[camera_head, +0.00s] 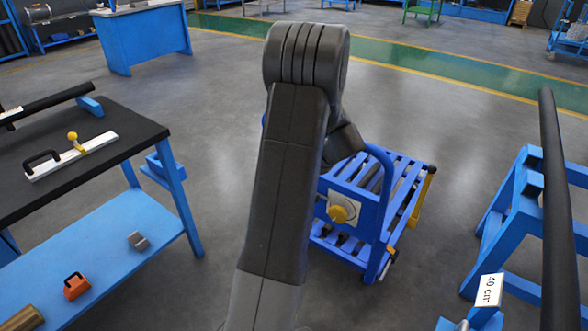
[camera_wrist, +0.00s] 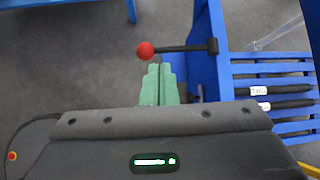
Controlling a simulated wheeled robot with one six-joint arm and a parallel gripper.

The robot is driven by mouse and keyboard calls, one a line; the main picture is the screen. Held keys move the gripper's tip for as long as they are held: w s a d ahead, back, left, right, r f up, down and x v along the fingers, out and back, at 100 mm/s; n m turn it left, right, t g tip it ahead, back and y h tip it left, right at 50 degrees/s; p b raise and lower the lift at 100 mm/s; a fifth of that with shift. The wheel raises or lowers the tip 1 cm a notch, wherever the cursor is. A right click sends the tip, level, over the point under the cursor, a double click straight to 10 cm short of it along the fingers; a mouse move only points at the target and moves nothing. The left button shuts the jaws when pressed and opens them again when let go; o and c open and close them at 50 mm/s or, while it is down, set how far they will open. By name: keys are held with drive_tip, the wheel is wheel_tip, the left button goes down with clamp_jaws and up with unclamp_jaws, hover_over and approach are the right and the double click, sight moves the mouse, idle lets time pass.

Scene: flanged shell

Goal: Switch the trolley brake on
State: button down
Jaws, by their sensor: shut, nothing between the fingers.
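The blue trolley (camera_head: 372,215) with a slatted deck stands on the floor right of centre in the head view, partly behind my arm. In the wrist view the trolley's blue frame (camera_wrist: 212,75) is at the right. A black lever (camera_wrist: 185,48) with a red ball end (camera_wrist: 145,50) sticks out to the left from it. My gripper (camera_wrist: 158,72) has green fingers, closed together and empty, just below the red ball. I cannot tell whether they touch the lever. The head view hides my gripper.
Dark rods with white labels (camera_wrist: 260,90) lie on the trolley deck. A workbench (camera_head: 130,140) with a lower blue shelf stands at the left. A blue stand (camera_head: 515,205) with a long black bar (camera_head: 553,200) is at the right.

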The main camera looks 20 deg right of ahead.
drive_tip(key=s+d, duration=0.6)
drive_tip(key=s, duration=0.3)
drive_tip(key=shift+b, duration=0.3)
